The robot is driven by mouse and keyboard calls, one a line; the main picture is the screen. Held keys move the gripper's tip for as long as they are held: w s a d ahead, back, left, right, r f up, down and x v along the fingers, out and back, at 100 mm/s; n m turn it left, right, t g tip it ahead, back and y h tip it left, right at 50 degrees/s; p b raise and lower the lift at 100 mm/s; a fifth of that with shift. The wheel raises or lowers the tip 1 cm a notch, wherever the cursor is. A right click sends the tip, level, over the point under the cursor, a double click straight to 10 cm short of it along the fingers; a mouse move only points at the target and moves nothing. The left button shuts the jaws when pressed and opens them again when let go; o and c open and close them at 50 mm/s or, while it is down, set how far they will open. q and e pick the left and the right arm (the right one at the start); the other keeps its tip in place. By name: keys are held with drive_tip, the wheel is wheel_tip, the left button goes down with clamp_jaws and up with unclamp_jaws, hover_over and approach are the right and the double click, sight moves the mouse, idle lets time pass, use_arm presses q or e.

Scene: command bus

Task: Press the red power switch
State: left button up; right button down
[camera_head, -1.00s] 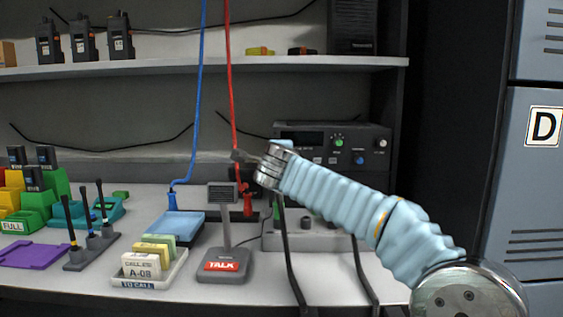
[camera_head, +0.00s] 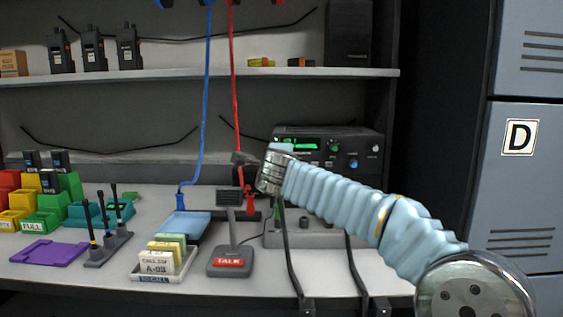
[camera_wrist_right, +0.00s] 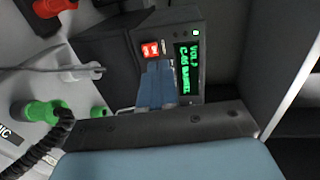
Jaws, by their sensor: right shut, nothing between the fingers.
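The red power switch (camera_wrist_right: 150,50) glows red on the dark radio's front, beside the lit green display (camera_wrist_right: 187,67), in the right wrist view. In the head view the radio (camera_head: 320,165) stands at the back of the desk, and its display is lit green; the switch cannot be made out there. My right gripper (camera_head: 243,158) reaches in from the right at the radio's left end. In the right wrist view its shut fingers (camera_wrist_right: 157,80) end right beside the switch; whether they touch it I cannot tell. My left gripper is out of view.
A desk microphone (camera_head: 229,262) with a red TALK label stands in front. Blue (camera_head: 206,110) and red (camera_head: 235,90) cords hang close to the gripper. A card tray (camera_head: 180,278) and coloured chargers are on the left. A shelf (camera_head: 200,76) runs above.

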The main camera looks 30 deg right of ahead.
drive_tip(key=s+a+r, duration=0.3)
drive_tip(key=s, duration=0.3)
drive_tip(key=shift+s+a+r, duration=0.15)
drive_tip(key=shift+a, duration=0.25)
